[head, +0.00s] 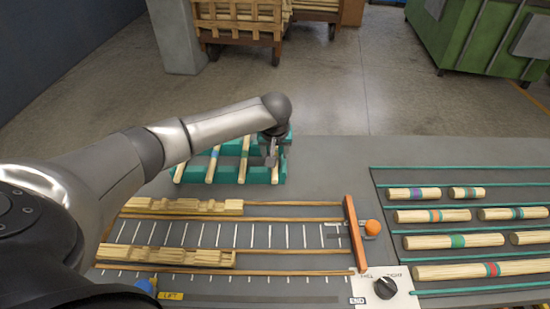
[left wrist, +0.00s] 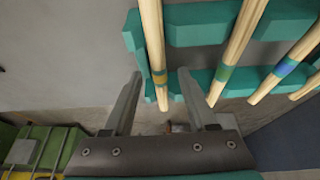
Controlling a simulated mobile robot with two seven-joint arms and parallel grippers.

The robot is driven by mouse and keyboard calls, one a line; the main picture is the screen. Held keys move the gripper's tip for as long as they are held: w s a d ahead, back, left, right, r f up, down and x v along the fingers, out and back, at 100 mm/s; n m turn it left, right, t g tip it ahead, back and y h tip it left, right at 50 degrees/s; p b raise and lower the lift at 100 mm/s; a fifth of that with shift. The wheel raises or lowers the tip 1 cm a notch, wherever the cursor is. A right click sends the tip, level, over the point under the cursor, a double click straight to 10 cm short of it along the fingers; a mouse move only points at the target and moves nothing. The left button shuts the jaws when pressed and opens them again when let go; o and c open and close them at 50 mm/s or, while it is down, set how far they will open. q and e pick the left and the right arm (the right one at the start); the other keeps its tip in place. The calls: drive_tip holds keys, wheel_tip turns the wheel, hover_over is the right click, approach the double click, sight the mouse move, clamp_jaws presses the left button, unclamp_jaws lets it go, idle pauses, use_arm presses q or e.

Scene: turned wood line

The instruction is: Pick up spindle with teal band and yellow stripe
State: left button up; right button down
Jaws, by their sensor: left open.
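My left gripper (head: 271,158) is open over the right end of the teal rack (head: 228,172). In the left wrist view its fingers (left wrist: 160,77) stand on either side of a pale wooden spindle (left wrist: 152,35) with a yellow-orange band; I cannot make out a teal part on it. This is the rightmost spindle (head: 276,174) in the head view, partly hidden by the gripper. The neighbouring spindle (head: 244,161) has a teal-green band and also shows in the left wrist view (left wrist: 239,45); a yellow stripe is not clear. My right gripper is not in view.
A blue-banded spindle (head: 213,165) and another spindle (head: 181,171) lie further left in the rack. A slatted fixture with a red-brown bar (head: 355,235), orange knob (head: 372,227) and dial (head: 386,288) is in front. Several banded spindles lie in teal-railed rows (head: 458,241) at right.

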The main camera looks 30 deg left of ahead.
use_arm(q)
clamp_jaws()
idle(0.5)
